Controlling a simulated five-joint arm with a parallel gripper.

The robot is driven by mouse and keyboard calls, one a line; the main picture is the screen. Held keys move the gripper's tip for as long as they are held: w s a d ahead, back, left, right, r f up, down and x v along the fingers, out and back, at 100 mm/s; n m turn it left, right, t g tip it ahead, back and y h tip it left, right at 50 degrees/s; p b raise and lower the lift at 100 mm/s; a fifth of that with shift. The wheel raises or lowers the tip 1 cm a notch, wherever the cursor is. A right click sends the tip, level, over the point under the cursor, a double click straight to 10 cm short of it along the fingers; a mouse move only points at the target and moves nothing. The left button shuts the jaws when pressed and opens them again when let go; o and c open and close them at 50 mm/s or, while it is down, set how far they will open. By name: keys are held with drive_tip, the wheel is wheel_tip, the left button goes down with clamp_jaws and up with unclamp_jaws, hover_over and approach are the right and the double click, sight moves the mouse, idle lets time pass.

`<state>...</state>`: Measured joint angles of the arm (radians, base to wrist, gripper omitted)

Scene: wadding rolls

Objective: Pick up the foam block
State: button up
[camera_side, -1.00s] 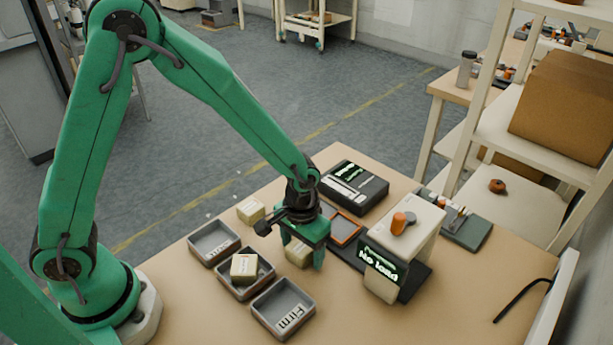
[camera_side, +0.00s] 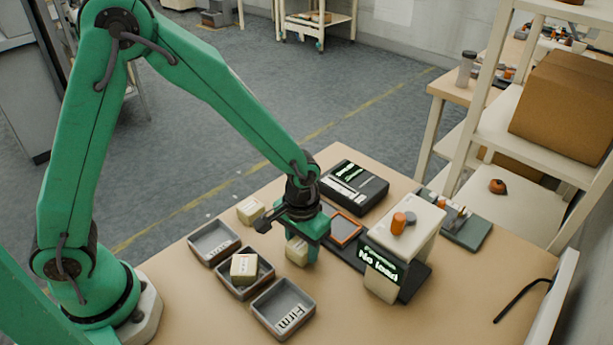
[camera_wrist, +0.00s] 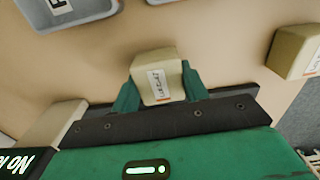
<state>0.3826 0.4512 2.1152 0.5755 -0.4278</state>
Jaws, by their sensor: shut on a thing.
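My gripper (camera_side: 304,248) is shut on a pale yellow foam block (camera_side: 296,250). In the wrist view the held block (camera_wrist: 155,84), with a white label, sits between my green fingers (camera_wrist: 157,92). I cannot tell whether it is clear of the table. A second block (camera_side: 250,210) lies on the table behind; a block also shows at the right of the wrist view (camera_wrist: 294,50). A third block (camera_side: 244,267) sits in the middle grey tray (camera_side: 262,287).
An empty grey tray (camera_side: 213,243) stands at the left and one marked "Firm" (camera_side: 283,309) in front. To the right are an orange-edged plate (camera_side: 344,229), a tester reading "No load" (camera_side: 380,265) and a dark box (camera_side: 354,186).

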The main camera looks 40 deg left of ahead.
drive_tip(key=shift+r, duration=0.4)
drive_tip(key=r, duration=0.3)
drive_tip(key=shift+s+d, duration=0.35)
drive_tip(key=s+d+r, duration=0.6)
drive_tip(key=s, duration=0.2)
drive_tip(key=shift+s+d+r, duration=0.2)
drive_tip(key=shift+s, duration=0.15)
drive_tip(key=shift+w, duration=0.1)
approach(302, 246)
drive_tip(key=w+f, duration=0.2)
drive_tip(key=w, duration=0.9)
drive_tip(key=shift+w+d+f+m, duration=0.1)
drive_tip(key=shift+d+f+m, duration=0.15)
drive_tip(key=shift+d, duration=0.2)
drive_tip(key=shift+f, duration=0.15)
drive_tip(key=shift+f, duration=2.2)
